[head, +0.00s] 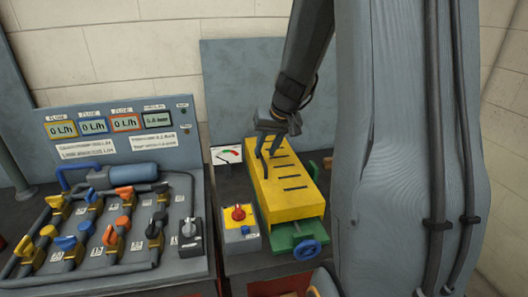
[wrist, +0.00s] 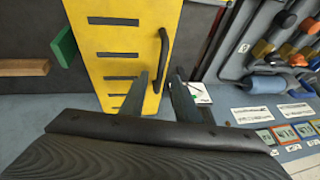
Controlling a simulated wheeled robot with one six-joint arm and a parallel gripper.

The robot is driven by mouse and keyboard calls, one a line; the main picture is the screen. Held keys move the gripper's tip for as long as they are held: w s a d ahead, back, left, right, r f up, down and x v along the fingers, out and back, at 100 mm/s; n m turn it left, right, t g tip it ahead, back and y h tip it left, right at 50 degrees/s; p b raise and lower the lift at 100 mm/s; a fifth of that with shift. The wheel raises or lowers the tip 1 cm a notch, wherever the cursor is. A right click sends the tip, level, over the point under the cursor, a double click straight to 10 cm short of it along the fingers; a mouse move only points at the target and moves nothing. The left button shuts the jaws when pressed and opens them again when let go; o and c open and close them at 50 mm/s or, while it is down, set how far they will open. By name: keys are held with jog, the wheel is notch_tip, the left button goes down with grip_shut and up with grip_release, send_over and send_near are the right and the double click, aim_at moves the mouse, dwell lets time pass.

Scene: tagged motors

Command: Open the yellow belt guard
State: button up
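The yellow belt guard (head: 285,199) is a long box-shaped cover with dark slots, lying down over a green machine base (head: 297,237). It also fills the upper middle of the wrist view (wrist: 118,40). A dark bar handle (wrist: 165,48) runs along one long edge of the guard. My gripper (head: 270,152) is over the far part of the guard, fingers pointing down. Whether either finger touches the handle cannot be told.
A control box with a red knob (head: 239,213) stands left of the guard. A blue handwheel (head: 307,250) sticks out in front. A panel with pipes and coloured valves (head: 110,225) fills the left. A gauge card (head: 228,154) is behind. My arm hides much of the right.

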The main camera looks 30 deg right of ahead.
jog(key=shift+x, duration=1.1)
grip_shut()
